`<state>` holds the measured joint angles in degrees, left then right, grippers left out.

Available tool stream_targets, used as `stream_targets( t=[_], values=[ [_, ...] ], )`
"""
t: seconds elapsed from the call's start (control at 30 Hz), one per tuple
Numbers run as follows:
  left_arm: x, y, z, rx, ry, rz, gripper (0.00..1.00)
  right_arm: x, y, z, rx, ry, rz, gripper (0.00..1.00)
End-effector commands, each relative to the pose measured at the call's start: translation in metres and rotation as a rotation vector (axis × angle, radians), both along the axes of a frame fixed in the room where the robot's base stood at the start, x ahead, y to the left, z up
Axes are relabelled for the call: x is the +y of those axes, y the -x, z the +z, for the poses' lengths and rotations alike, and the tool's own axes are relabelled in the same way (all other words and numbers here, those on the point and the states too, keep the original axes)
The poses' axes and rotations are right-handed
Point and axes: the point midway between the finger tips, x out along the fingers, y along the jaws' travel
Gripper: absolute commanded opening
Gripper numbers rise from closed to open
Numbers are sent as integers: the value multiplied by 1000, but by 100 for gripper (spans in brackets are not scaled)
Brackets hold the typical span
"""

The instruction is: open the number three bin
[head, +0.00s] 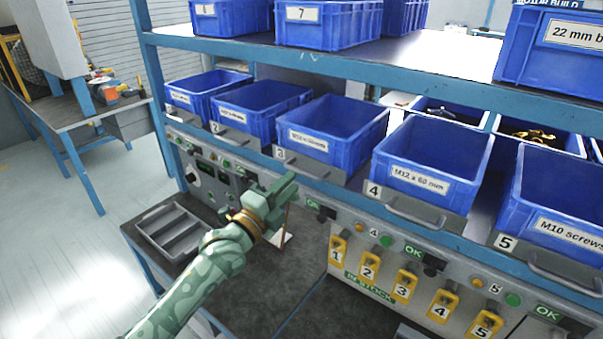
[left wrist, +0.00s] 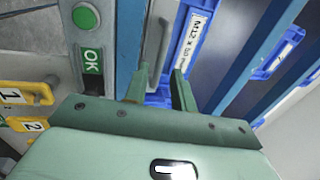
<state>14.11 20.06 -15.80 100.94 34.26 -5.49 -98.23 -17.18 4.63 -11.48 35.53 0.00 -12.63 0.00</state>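The number three bin (head: 336,126) is an open blue bin in the lower row of the rack in the head view. Its plate carries a "3" and a grey bar handle (head: 309,170) below the front wall. My left gripper (head: 283,190) is just below and in front of that handle. In the left wrist view the two fingers of my left gripper (left wrist: 160,72) stand apart with nothing held between them. A grey bar handle (left wrist: 156,36) and a blue bin with a white label (left wrist: 194,36) lie just beyond the fingertips. Contact with the handle cannot be told. My right gripper is not in view.
The number four bin (head: 434,155) and the number five bin (head: 553,195) stand to the right. A control panel (head: 350,262) with yellow numbered tags runs below the bins. A grey divided tray (head: 174,231) sits on the dark worktop (head: 250,295). Open floor lies at left.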

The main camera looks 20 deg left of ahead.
Motion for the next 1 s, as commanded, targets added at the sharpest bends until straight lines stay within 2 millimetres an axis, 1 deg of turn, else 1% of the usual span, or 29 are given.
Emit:
stream_targets(
  t=[0.03,0.1,0.23,0.4,0.63,0.67,0.7,0.73,0.77,1.0],
  values=[
    [-3,-11,2,-2,2,1,26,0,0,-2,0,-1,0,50],
    [-8,-23,5,-1,2,1,26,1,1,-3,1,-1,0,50],
    [-14,-40,7,-1,1,1,26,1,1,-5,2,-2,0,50],
    [-17,-49,10,0,0,1,26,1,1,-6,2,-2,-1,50],
    [-18,-49,10,0,0,1,26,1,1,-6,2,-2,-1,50],
    [-18,-49,10,0,0,1,23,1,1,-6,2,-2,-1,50],
    [-17,-49,10,0,0,1,12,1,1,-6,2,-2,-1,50],
    [-17,-49,10,0,0,1,4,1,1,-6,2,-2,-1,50],
    [-17,-49,10,0,0,1,0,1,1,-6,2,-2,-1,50],
    [-17,-47,10,1,0,1,0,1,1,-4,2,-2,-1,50]
  ],
)
